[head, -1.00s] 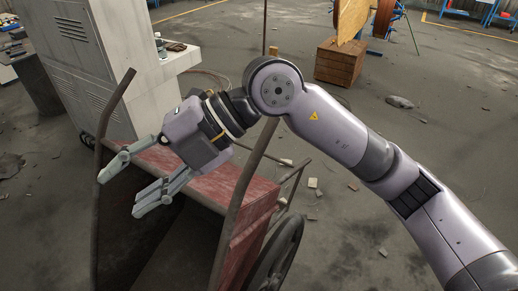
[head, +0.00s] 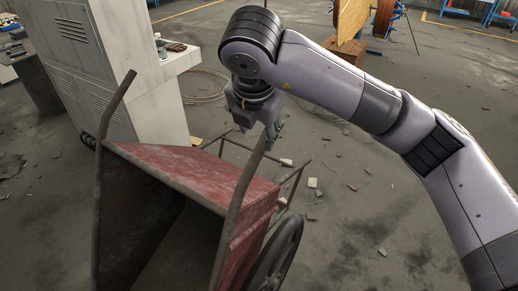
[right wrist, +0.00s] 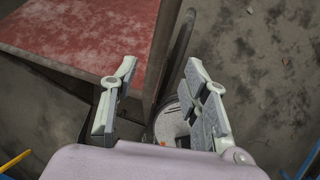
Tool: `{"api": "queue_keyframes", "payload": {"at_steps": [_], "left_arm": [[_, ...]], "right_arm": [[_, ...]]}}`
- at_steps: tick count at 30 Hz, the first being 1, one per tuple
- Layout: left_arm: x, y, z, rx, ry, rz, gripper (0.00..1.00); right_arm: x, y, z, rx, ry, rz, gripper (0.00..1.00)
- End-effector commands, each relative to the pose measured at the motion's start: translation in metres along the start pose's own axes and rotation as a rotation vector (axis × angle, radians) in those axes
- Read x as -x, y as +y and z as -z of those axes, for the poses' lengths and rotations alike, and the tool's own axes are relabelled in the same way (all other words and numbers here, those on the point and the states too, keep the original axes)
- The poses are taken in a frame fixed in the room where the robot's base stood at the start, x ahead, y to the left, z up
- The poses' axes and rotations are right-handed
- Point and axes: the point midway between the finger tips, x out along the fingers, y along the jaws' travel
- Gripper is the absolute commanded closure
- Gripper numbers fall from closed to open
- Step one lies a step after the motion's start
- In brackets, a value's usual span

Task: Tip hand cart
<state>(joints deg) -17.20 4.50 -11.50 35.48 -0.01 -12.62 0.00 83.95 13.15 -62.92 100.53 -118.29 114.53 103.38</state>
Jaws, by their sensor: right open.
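The hand cart (head: 190,170) has a worn red body, a dark open tray and two long handles, and it stands tilted on the floor. Its left handle (head: 112,110) rises freely. My right gripper (head: 272,130) points down at the upper end of the right handle (head: 236,205) and partly hides that end. In the right wrist view the fingers of my right gripper (right wrist: 160,70) are open, with the bar of the handle (right wrist: 176,52) running between and beyond them. I cannot tell whether they touch it. The red panel (right wrist: 85,35) lies to the left. My left gripper is out of view.
A grey cabinet (head: 120,70) stands close behind the cart at the left. A wooden block (head: 340,62) is at the back. Small debris (head: 313,183) lies on the floor to the right, which is otherwise mostly clear.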

Motion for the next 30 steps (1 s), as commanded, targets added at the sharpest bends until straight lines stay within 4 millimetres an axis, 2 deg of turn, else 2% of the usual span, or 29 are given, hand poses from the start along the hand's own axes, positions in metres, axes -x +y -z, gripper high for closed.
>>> {"api": "queue_keyframes", "payload": {"at_steps": [1,9,15,21,29,30], "left_arm": [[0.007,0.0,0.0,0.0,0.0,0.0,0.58],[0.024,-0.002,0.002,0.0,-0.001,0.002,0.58],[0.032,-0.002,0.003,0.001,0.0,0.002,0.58],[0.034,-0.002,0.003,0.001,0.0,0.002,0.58],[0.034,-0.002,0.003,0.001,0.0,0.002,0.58],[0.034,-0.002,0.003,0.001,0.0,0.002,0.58]], "right_arm": [[-0.009,0.0,-0.001,-0.002,0.003,0.005,0.58],[-0.067,0.0,-0.001,0.0,0.004,0.004,0.58],[-0.098,0.0,-0.001,-0.001,0.002,0.002,0.58],[-0.111,0.0,0.0,0.002,0.001,-0.001,0.58],[-0.112,0.0,0.0,0.002,0.0,-0.001,0.58],[-0.112,0.0,0.0,0.001,0.0,-0.001,0.61]]}}
